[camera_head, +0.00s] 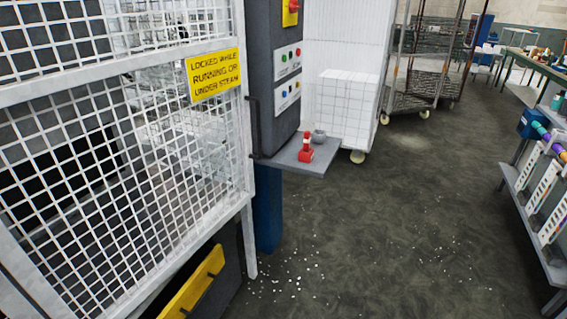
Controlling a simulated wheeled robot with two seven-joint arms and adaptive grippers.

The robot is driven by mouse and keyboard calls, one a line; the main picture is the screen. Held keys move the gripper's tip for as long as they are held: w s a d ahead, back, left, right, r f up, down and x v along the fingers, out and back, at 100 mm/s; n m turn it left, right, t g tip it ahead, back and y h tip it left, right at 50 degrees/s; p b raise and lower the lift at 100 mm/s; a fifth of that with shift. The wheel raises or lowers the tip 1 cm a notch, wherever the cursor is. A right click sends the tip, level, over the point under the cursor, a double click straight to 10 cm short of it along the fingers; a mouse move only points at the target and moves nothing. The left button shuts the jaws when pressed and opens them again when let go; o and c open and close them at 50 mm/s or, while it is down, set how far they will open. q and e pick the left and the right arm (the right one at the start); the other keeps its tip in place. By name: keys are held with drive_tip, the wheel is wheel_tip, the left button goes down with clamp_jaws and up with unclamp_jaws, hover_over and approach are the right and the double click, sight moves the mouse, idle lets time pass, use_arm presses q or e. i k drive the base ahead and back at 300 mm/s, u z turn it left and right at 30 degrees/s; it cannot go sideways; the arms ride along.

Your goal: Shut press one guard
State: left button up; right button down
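A white wire-mesh guard (110,178) with a white frame fills the left side of the head view, in front of a press. A yellow sign (214,75) on it reads "LOCKED WHILE RUNNING OR UNDER STEAM". A dark upright handle (254,126) stands at the guard's right edge, beside the dark control column. I cannot tell from this view whether the guard is fully closed or which press number it belongs to. Machine parts show blurred through the mesh. Neither of my grippers is in view.
A grey control column (276,60) carries buttons, with a small shelf (318,164) holding a red item (305,148) and a grey cup. A yellow-fronted drawer (195,287) sits low under the guard. Wheeled racks (432,70) stand behind, a shelf rack (540,215) at right. The middle floor is clear, with white bits scattered.

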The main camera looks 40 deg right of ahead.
sight(210, 67)
drive_tip(key=z, duration=0.3)
drive_tip(key=k, duration=0.4)
drive_tip(key=z, duration=1.05)
drive_tip(key=i, duration=0.75)
drive_tip(key=u, duration=0.6)
drive_tip(key=i, duration=0.8)
drive_tip(key=u, duration=0.9)
